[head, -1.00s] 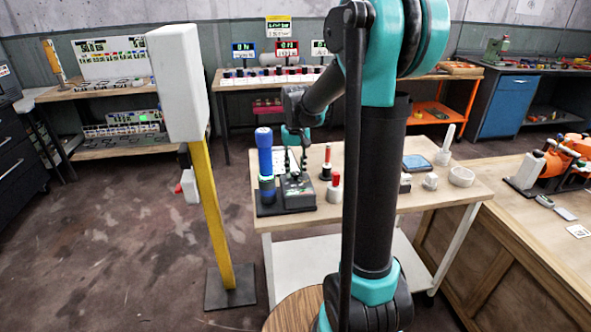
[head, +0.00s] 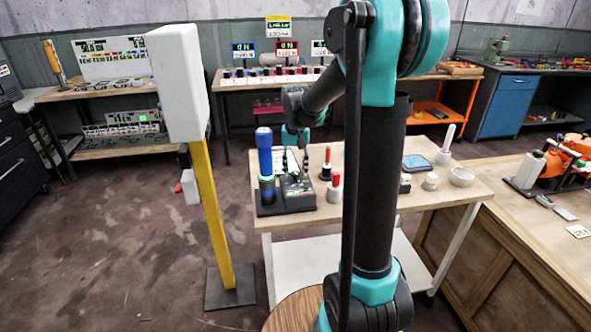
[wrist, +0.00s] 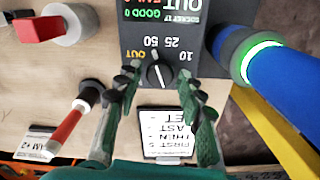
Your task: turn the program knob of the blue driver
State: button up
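The blue driver (head: 265,160) stands upright at the left of a dark base on the wooden table, with a lit green ring low on it. It also shows at the right in the wrist view (wrist: 285,78). The program knob (wrist: 158,73) is black with a white pointer line, on a dark panel (wrist: 155,18) marked OUT, 50, 25 and 10. The pointer is closest to 50. My gripper (wrist: 160,72) has its fingertips on either side of the knob, with visible gaps. It is open and holds nothing. In the head view the gripper (head: 295,170) is over the dark base, small and blurred.
A red lever on a round white base (wrist: 68,25) is farther left. A yellow post (head: 217,225) stands left of the table.

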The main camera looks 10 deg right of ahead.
aim_at(296, 173)
jog(key=shift+o, duration=0.6)
notch_tip(296, 173, up, 12)
jog(key=shift+s, duration=0.1)
dwell(0.4)
jog(key=s+d+f+n+t, duration=0.1)
jog(key=s+d+f+t, duration=0.1)
jog(key=s+f, duration=0.8)
jog(key=s+d+f+n+t, duration=0.1)
jog(key=s+d+f+t, duration=0.1)
jog(key=s+f, duration=0.8)
jog(key=shift+s+f, duration=0.15)
jog(key=shift+s, duration=1.1)
